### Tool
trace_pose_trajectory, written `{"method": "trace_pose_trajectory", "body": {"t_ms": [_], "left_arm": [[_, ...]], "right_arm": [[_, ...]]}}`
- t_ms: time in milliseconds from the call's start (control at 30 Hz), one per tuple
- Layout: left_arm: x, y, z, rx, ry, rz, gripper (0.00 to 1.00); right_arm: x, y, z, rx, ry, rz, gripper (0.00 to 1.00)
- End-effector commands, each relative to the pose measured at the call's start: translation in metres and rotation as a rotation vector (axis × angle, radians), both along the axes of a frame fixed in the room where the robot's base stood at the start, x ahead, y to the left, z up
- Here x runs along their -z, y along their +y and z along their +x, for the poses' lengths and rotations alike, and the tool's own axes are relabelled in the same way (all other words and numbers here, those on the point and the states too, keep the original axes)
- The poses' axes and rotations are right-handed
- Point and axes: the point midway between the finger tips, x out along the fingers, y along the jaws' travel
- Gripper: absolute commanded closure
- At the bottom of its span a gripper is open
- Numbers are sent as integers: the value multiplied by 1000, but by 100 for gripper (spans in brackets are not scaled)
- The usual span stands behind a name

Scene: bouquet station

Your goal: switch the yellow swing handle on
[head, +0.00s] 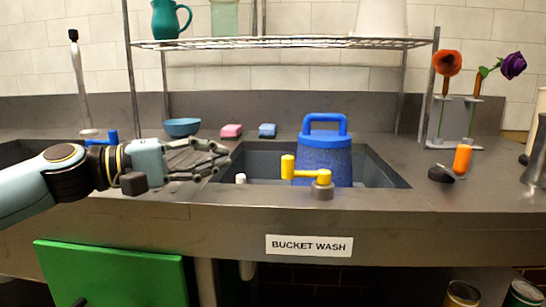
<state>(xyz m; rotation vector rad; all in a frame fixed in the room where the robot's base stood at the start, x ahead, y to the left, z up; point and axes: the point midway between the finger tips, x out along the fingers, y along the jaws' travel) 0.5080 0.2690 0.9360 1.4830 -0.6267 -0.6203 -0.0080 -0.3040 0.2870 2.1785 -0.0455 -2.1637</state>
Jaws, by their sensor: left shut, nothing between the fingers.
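The yellow swing handle (305,172) is a bent yellow lever on a grey round base at the front rim of the sink. Its arm points left, with a thicker upright grip at the left end. My left gripper (222,157) reaches in from the left over the counter and sink's left edge. It is shut and empty, to the left of the yellow handle and apart from it. My right gripper is not in view.
A blue bucket (323,160) stands in the sink behind the handle. An orange handle (462,160) is on the right, near a stand with flowers (446,64). A teal bowl (182,127), a pink sponge (231,131) and a blue sponge (267,130) lie behind my gripper.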

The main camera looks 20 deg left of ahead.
Motion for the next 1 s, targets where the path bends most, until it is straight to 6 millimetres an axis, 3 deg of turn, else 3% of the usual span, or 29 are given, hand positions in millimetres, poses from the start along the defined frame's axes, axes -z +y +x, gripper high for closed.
{"method": "trace_pose_trajectory", "body": {"t_ms": [267,633,800,1000], "left_arm": [[-2,-19,18,-1,-5,-6,100],[-2,-72,70,0,-2,-6,100],[0,-82,46,1,1,1,100],[0,-88,34,0,0,1,100]], "right_arm": [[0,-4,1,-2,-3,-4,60],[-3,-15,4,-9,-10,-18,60],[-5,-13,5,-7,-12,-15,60],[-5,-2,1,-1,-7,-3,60]]}}
